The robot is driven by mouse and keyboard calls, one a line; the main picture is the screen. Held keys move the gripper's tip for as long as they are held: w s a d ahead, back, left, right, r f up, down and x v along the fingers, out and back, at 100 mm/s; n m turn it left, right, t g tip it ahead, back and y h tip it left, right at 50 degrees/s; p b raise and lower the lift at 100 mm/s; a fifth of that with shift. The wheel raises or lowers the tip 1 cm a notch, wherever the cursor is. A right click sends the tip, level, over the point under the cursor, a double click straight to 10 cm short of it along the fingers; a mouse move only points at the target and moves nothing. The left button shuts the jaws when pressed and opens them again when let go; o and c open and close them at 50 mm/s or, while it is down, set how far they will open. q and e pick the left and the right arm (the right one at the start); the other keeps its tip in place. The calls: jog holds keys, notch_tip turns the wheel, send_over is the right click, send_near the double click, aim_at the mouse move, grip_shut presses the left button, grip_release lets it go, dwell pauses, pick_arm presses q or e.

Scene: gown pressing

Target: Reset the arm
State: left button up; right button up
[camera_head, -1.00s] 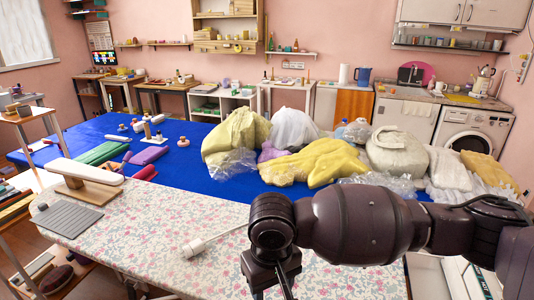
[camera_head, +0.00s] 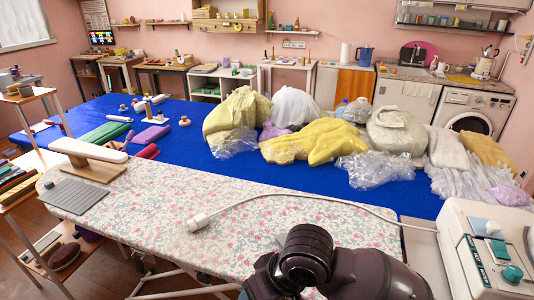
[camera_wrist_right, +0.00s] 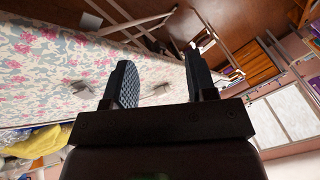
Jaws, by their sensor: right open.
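My right arm (camera_head: 330,265) is low at the bottom right of the head view, bent in front of the near edge of the floral ironing board (camera_head: 150,215). Its gripper is hidden there. In the right wrist view my right gripper (camera_wrist_right: 158,62) has its two dark fingers spread apart with nothing between them. The floral cover (camera_wrist_right: 45,60) shows to the left of the fingers and the brown floor beyond. My left gripper is in neither view.
A white steam station (camera_head: 485,245) stands at the right, with a white cable ending in a plug (camera_head: 198,222) across the board. A sleeve board (camera_head: 88,150) and grey mat (camera_head: 75,196) sit at the left.

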jog(key=s+d+f+m+t+h, duration=0.1)
jog(key=s+d+f+m+h, duration=0.3)
jog(key=d, duration=0.6)
jog(key=s+d+f+t, duration=0.1)
jog(key=s+d+f, duration=0.1)
jog(key=s+d, duration=0.5)
jog(key=s+d+f+m+t+h, duration=0.1)
jog(key=s+d+f+m+h, duration=0.15)
jog(key=d, duration=0.95)
jog(key=w+f+t+y, duration=0.1)
jog(key=w+f+t, duration=0.6)
jog(key=f, duration=0.3)
jog(key=shift+a+f+n+t, duration=0.15)
jog(key=shift+f+n+t, duration=0.25)
jog(key=shift+n, duration=0.05)
jog(key=shift+c, duration=0.2)
